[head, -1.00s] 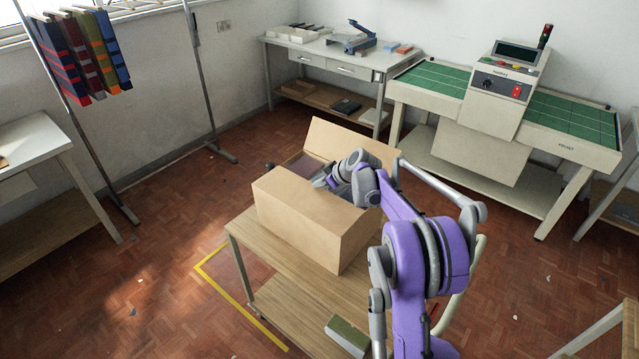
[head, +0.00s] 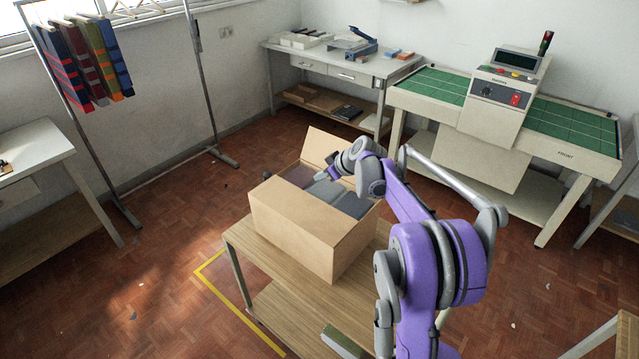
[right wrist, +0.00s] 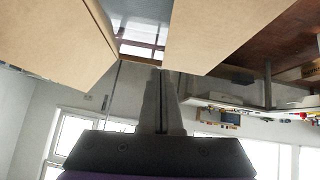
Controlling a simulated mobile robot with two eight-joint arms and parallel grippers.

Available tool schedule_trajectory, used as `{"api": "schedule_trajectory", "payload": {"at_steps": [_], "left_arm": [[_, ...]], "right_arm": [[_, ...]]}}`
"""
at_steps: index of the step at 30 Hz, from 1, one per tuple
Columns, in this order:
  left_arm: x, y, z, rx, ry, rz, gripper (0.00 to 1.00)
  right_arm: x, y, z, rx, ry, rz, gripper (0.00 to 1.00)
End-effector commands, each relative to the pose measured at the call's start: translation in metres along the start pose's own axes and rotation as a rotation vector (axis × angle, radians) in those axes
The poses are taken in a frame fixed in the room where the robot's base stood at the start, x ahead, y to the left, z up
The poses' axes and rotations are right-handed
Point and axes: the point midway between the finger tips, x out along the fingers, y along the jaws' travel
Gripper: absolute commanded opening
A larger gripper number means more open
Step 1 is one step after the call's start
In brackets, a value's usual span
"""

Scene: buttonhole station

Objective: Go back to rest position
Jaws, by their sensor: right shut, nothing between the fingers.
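My right gripper (head: 329,174) is shut and empty in the head view, over the open top of the cardboard box (head: 295,235). My purple right arm reaches to it from the lower right. In the right wrist view the shut fingers (right wrist: 162,76) point up the picture, towards the box's brown panels (right wrist: 215,35) and the opening between them. Grey-blue material (head: 350,203) shows inside the box. I cannot tell if the fingertips touch anything. My left gripper is out of view.
The box stands on a wooden-topped table (head: 262,268). A flap (head: 320,147) rises at its back. A green-topped machine station (head: 500,95) and a grey bench (head: 345,72) stand behind. A cloth rack (head: 213,100) is at left. Floor left of the table is mostly clear.

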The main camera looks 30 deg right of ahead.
Motion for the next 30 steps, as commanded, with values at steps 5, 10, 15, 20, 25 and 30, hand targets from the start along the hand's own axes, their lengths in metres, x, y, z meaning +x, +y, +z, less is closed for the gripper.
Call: {"api": "schedule_trajectory", "payload": {"at_steps": [5,10,15,20,25,30], "left_arm": [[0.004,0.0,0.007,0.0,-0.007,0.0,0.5],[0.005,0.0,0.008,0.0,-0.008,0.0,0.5],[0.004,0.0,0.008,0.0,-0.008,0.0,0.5],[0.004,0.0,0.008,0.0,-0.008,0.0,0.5],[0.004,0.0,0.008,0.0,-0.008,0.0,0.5],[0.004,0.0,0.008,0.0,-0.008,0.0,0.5]], "right_arm": [[-0.036,0.001,0.006,0.002,-0.005,-0.002,0.0],[-0.059,0.003,0.005,0.001,-0.004,-0.003,0.0],[-0.067,0.003,0.005,0.001,-0.003,-0.004,0.0],[-0.068,-0.001,0.004,0.003,-0.006,-0.006,0.0],[-0.081,-0.051,0.004,0.043,-0.051,-0.019,0.0],[-0.111,-0.142,0.023,0.129,-0.14,-0.018,0.0]]}}
